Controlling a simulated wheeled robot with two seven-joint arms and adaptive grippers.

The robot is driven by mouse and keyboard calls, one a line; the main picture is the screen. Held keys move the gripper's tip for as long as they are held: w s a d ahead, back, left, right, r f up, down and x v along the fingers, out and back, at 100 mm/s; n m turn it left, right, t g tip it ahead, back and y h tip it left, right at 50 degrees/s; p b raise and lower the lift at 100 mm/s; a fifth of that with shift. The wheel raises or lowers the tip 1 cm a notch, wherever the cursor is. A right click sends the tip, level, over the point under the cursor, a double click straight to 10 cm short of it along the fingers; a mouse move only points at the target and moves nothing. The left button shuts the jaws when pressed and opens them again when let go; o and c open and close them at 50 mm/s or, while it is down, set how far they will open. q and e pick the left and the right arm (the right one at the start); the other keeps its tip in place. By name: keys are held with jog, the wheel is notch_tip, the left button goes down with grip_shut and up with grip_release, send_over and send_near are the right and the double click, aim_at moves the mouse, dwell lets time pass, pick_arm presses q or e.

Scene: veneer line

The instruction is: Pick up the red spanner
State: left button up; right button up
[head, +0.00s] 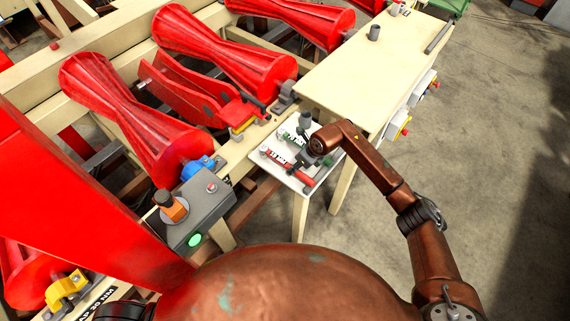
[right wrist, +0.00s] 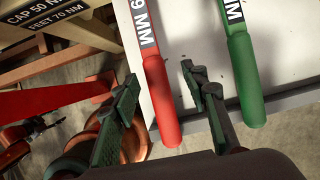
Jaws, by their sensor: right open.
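The red spanner (head: 300,180) lies on a small white board (head: 267,154) beside the bench, its handle toward the board's near right edge. In the right wrist view its red handle (right wrist: 160,95) with a white "MM" label runs between the fingers of my right gripper (right wrist: 161,82), with visible gaps on both sides. My right gripper (head: 300,160) is open over the board. My left gripper is not in view.
Large red rollers (head: 130,115) fill the left and back. A grey control box (head: 200,215) with a green button stands left of the board. A cream bench (head: 370,70) carries grey cylinders behind it. Concrete floor is clear to the right.

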aim_at(286, 166)
jog(key=f, duration=0.1)
jog(key=a+f, duration=0.1)
jog(key=f, duration=0.1)
jog(key=shift+a+f+p, duration=0.2)
jog(key=shift+a+p, duration=0.05)
jog(key=shift+p, duration=0.15)
jog(key=shift+w+a+f, duration=0.1)
jog(key=shift+w+f, duration=0.1)
jog(key=shift+f, duration=0.4)
jog(key=shift+c, duration=0.5)
grip_shut()
jog(key=shift+r, duration=0.1)
